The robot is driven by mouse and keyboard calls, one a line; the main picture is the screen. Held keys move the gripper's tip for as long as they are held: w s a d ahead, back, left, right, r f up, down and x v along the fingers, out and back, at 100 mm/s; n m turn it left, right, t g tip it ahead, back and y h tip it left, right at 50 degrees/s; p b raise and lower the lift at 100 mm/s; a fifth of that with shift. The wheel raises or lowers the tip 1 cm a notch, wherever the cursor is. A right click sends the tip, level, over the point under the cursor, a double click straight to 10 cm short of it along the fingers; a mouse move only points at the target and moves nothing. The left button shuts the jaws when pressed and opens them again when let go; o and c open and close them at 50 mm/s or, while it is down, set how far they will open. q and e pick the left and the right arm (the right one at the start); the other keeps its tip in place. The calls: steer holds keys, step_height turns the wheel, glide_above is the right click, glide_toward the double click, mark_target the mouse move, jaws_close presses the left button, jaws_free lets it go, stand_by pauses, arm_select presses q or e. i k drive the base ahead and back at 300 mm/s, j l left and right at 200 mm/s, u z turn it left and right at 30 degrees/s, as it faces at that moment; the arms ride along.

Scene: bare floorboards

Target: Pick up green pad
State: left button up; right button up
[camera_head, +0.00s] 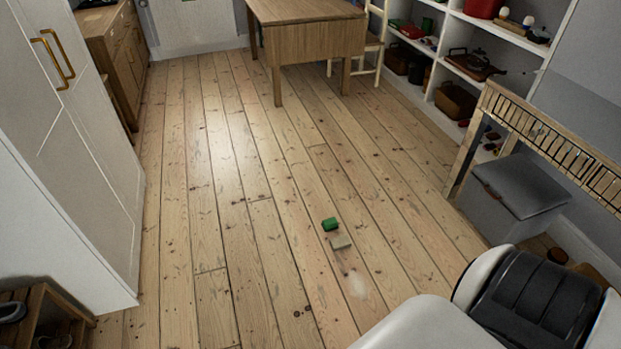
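A small green pad (330,224) lies on the bare floorboards, a little right of the picture's middle. A beige block-like piece (341,242) lies just below it in the picture, very close to it; I cannot tell whether they touch. Neither of my grippers shows in the head view. Part of what looks like my own white and black body fills the lower right corner.
Floorboards (225,200) around the pad are clear. A white cabinet (75,130) stands at left, a wooden table (305,12) at the back. Right are white shelves (440,45), a slatted wooden piece (545,135) and a grey box (520,187). A small rack (40,315) stands lower left.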

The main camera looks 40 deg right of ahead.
mark_target(331, 224)
steer(key=i+z, duration=0.35)
steer(key=i, duration=0.3)
steer(key=i+j+z, duration=0.2)
steer(key=i+z, duration=0.15)
steer(key=i, duration=0.35)
